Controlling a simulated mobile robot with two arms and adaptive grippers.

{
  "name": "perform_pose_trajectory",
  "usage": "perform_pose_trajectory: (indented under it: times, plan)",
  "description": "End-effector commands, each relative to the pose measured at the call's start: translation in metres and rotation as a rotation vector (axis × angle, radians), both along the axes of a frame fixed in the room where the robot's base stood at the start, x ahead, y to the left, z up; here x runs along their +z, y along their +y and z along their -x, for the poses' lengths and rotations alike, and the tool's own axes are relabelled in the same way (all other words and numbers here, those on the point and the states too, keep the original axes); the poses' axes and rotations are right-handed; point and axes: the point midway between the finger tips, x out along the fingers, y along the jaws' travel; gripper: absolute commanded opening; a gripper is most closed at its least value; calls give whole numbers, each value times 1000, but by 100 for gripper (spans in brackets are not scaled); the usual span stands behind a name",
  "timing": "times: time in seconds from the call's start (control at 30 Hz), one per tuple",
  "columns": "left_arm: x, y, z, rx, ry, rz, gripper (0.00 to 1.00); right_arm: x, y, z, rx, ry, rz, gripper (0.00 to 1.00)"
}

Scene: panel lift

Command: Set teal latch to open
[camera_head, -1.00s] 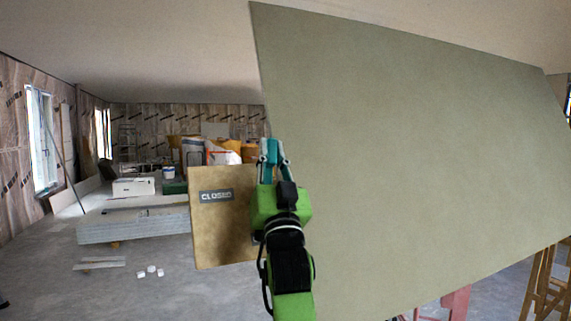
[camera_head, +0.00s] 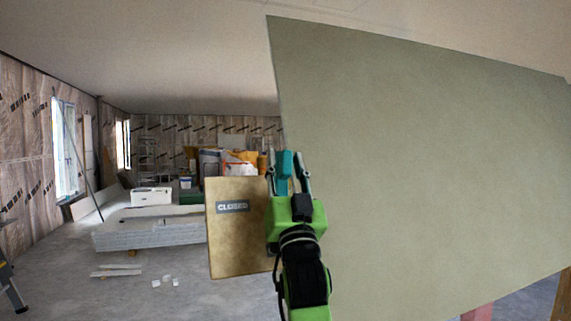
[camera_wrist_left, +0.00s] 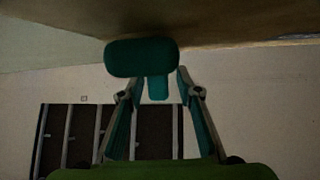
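The teal latch (camera_head: 284,163) stands beside the left edge of the large grey-green panel, by a tan board (camera_head: 236,245) with a sign reading CLOSED (camera_head: 232,207). In the left wrist view the latch (camera_wrist_left: 140,57) is a rounded teal bar with a short teal stub below it. My left gripper (camera_head: 286,170) is open, with a finger on each side of the latch in the head view. In the left wrist view the gripper (camera_wrist_left: 158,82) has its fingertips apart just short of the bar; contact cannot be told. My right gripper is not in view.
The large panel (camera_head: 430,150) fills the right side and hides what is behind it. A stack of boards (camera_head: 150,230) lies on the floor at left. Wooden legs show at lower right. The floor at front left is mostly clear.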

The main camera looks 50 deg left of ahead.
Motion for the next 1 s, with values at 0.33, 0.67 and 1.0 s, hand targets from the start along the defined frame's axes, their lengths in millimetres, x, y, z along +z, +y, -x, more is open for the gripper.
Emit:
perform_pose_trajectory:
  times: [0.33,0.67,1.0]
  plan:
    - [-37,-34,18,-2,2,3,32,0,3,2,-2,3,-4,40]
    - [-49,-47,26,1,-1,-1,32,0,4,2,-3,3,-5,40]
    - [-49,-47,26,1,-1,-1,32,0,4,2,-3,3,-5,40]
